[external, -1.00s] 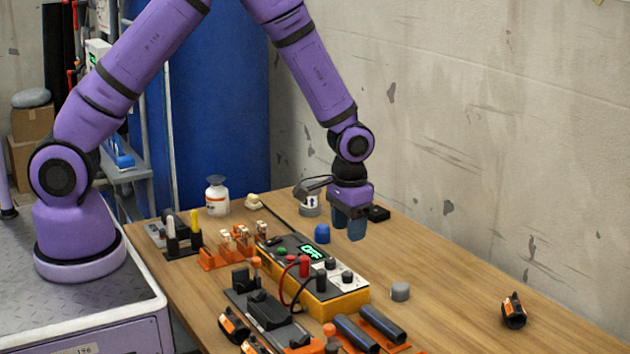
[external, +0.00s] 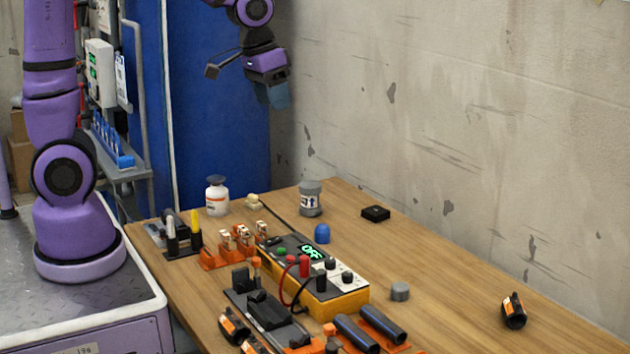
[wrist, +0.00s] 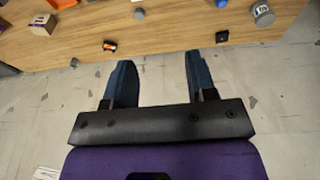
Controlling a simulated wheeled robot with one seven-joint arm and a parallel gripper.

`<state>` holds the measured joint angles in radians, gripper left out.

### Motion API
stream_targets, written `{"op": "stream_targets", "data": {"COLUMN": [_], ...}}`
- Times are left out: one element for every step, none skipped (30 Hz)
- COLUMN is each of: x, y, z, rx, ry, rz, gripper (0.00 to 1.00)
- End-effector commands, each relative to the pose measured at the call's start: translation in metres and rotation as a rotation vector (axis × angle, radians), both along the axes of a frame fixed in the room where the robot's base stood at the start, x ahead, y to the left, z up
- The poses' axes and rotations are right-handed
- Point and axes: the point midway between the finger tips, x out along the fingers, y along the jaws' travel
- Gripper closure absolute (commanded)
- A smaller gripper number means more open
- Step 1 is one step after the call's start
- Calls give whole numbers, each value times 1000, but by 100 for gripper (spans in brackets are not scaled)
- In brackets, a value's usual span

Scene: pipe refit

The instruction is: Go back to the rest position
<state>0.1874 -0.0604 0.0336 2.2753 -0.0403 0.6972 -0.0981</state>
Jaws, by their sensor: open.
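My gripper (external: 274,95) is raised high above the far end of the workbench, in front of the blue tank and the wall. In the wrist view its two dark blue fingers (wrist: 156,82) are spread apart with nothing between them. The arm is folded up and back, with its upper part out of the picture. The gripper touches nothing. The wooden workbench (external: 450,290) lies below it, and its edge shows at the top of the wrist view.
A grey canister (external: 310,198), a black box (external: 375,213) and a blue cap (external: 322,233) stand on the bench. An orange control unit (external: 340,300), pipes (external: 355,334) and an orange-black clamp (external: 514,311) are nearer. A white bottle (external: 217,196) stands at the back left. The bench's right side is mostly clear.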

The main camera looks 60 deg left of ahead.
Motion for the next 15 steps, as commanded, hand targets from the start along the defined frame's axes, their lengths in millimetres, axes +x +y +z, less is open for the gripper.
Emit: {"op": "stream_targets", "data": {"x": [-13, -19, -29, -36, -43, -53, -61, -68, -78, -86, -94, -104, -112, -120, -130], "y": [7, 11, 15, 18, 22, 26, 29, 32, 36, 38, 41, 44, 47, 49, 52], "z": [13, 19, 26, 32, 37, 43, 48, 52, 57, 61, 64, 68, 71, 74, 77], "rx": [-1, -2, -1, -1, 1, 1, 3, 5, 7, 9, 10, 14, 15, 18, 21], "ry": [-20, -30, -42, -50, -59, -71, -79, -88, -100, -109, -118, -129, -139, -148, -158], "rz": [4, 5, 6, 7, 9, 11, 12, 12, 14, 15, 16, 19, 20, 22, 23], "gripper": [48, 48, 48, 48, 48, 48, 48, 48, 48, 48, 48, 48, 48, 48, 48]}}
